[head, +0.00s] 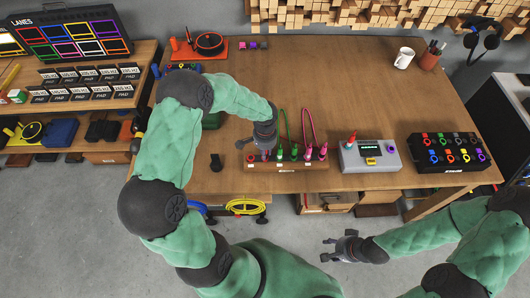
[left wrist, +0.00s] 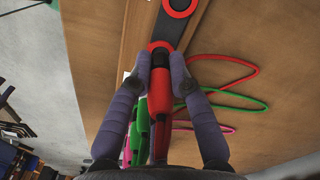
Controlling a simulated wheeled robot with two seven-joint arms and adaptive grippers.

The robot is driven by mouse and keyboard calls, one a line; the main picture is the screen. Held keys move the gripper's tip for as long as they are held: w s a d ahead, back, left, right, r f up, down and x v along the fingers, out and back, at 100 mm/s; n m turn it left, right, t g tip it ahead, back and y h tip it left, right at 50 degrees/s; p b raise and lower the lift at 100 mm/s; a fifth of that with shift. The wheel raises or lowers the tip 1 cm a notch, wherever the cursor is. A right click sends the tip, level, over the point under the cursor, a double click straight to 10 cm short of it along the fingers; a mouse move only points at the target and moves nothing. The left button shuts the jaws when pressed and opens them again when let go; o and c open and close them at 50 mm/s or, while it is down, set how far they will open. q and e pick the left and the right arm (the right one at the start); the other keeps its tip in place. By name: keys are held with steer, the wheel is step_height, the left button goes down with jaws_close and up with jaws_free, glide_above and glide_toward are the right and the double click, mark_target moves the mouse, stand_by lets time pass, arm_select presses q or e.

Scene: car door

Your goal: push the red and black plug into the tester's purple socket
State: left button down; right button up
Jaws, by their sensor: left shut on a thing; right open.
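My left gripper (head: 264,152) is at the left end of the wooden plug rack (head: 285,184). In the left wrist view its fingers (left wrist: 160,62) are shut on the red and black plug (left wrist: 160,92), whose black end points at a red ring (left wrist: 156,46); I cannot tell if it is seated there. The plug is mostly hidden by the gripper in the head view. The grey tester (head: 357,165) stands right of the rack, with a small screen, a red upright piece and a purple socket (head: 391,149). My right gripper (head: 332,249) is open and empty in front of the table.
Green plugs (head: 294,152) and pink plugs (head: 323,152) with looped cables stand in the rack. A black box (head: 447,153) with several coloured rings sits right of the tester. A mug (head: 403,58) and pen cup (head: 430,60) are far back. The table's middle is clear.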

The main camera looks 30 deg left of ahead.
arm_select(q)
steer(key=s+d+r+p, duration=0.2)
steer(key=s+d+r, duration=0.3)
steer(key=d+r, duration=0.6)
steer(key=shift+s+d+r+p, duration=0.15)
steer(key=shift+d+r+p, duration=0.25)
steer(key=shift+d, duration=0.6)
